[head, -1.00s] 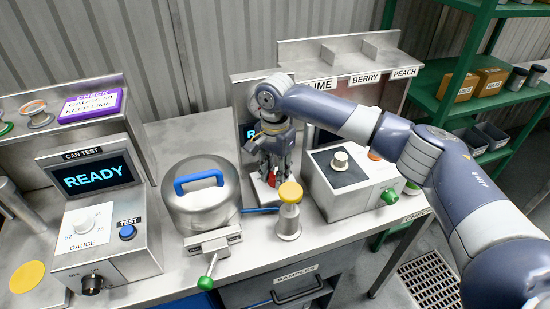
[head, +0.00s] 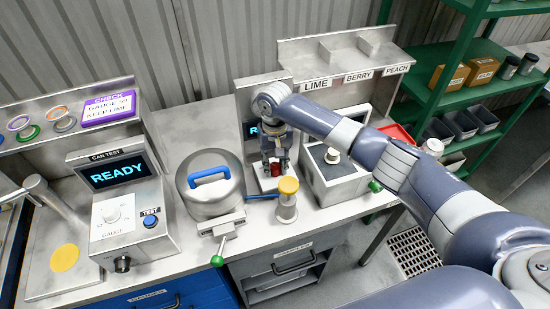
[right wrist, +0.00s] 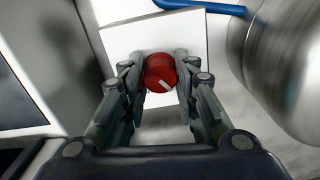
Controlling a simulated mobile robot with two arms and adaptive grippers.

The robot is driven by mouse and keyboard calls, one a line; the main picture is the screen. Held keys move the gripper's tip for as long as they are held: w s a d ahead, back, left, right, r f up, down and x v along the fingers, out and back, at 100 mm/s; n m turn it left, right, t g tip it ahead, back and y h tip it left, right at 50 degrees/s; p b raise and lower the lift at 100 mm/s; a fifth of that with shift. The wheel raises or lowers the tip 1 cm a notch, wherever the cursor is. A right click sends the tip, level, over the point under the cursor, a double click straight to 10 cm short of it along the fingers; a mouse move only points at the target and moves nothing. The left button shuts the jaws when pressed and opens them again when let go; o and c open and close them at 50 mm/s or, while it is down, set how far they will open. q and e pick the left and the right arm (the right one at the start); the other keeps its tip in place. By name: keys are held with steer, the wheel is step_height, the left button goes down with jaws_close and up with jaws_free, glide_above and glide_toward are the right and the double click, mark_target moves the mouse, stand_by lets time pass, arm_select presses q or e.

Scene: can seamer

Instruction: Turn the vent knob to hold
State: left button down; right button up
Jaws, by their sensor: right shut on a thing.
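The red vent knob (right wrist: 160,73) sits on a white block in the right wrist view, with a pale pointer mark on its face slanting toward the lower right. It also shows as a small red spot in the head view (head: 275,169). My right gripper (right wrist: 158,85) points down at the knob with one finger on each side, shut on it. In the head view the right gripper (head: 273,162) is behind the yellow-topped post. The words around the knob are hidden or too small to read. My left gripper is out of view.
A steel pot with a blue handle (head: 209,178) stands left of my right gripper. The yellow-topped post (head: 287,190) stands in front. A steel box with a pale knob (head: 333,172) is to the right. The CAN TEST unit (head: 122,205) reads READY.

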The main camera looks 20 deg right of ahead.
mark_target(275, 166)
steer(key=shift+n+p, duration=0.3)
steer(key=shift+n, duration=0.3)
steer(key=o, duration=1.1)
steer(key=shift+r, duration=0.2)
step_height(275, 166, up, 12)
steer(key=shift+f, duration=0.2)
